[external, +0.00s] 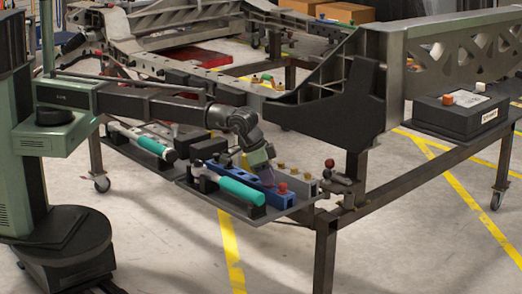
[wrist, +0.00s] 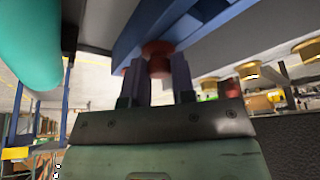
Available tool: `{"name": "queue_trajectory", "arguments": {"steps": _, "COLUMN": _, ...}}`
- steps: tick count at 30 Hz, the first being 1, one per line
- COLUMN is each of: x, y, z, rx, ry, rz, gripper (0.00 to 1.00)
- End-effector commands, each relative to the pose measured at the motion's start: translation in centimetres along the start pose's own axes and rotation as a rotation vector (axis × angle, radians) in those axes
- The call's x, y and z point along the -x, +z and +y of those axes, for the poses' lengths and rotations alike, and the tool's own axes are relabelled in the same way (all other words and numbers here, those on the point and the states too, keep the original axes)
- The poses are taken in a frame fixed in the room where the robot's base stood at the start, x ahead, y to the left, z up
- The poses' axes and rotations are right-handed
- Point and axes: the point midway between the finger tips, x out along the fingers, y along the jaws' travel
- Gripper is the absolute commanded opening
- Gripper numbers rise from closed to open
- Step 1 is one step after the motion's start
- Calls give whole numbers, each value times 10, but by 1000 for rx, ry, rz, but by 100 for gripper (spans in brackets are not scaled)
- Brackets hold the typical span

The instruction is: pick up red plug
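In the wrist view the red plug (wrist: 158,62) shows between the two fingers of my gripper (wrist: 158,82), against a blue fixture (wrist: 190,25). The fingers stand apart, one on each side of the plug. I cannot tell whether they press on it. In the external view my gripper (external: 268,179) points down over the blue fixture (external: 232,189) on the dark tray. A red knob (external: 282,188) shows just right of the fingertips there. The lower fingertips are hard to make out.
A teal cylinder (external: 242,190) lies beside the blue fixture, close to my gripper; it also shows in the wrist view (wrist: 28,40). Several brass pieces (wrist: 248,69) stand nearby. A dark chassis bracket (external: 345,105) rises at the right. A black box (external: 460,115) stands farther right.

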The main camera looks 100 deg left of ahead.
Motion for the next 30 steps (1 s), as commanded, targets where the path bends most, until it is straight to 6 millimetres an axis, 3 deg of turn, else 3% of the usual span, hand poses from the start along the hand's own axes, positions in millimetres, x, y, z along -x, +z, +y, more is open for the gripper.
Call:
{"name": "queue_trajectory", "arguments": {"steps": 3, "x": 0, "y": 0, "z": 0, "rx": 0, "ry": 0, "rz": 0, "gripper": 0}}
{"name": "queue_trajectory", "arguments": {"steps": 11, "x": 1, "y": 0, "z": 0, "rx": 0, "ry": 0, "rz": 0, "gripper": 0}}
{"name": "queue_trajectory", "arguments": {"steps": 17, "x": 14, "y": -6, "z": 0, "rx": 0, "ry": 0, "rz": 0, "gripper": 0}}
{"name": "queue_trajectory", "arguments": {"steps": 23, "x": 51, "y": -21, "z": 0, "rx": 0, "ry": 0, "rz": 0, "gripper": 0}}
{"name": "queue_trajectory", "arguments": {"steps": 30, "x": 134, "y": -55, "z": 0, "rx": 0, "ry": 0, "rz": 0, "gripper": 0}}
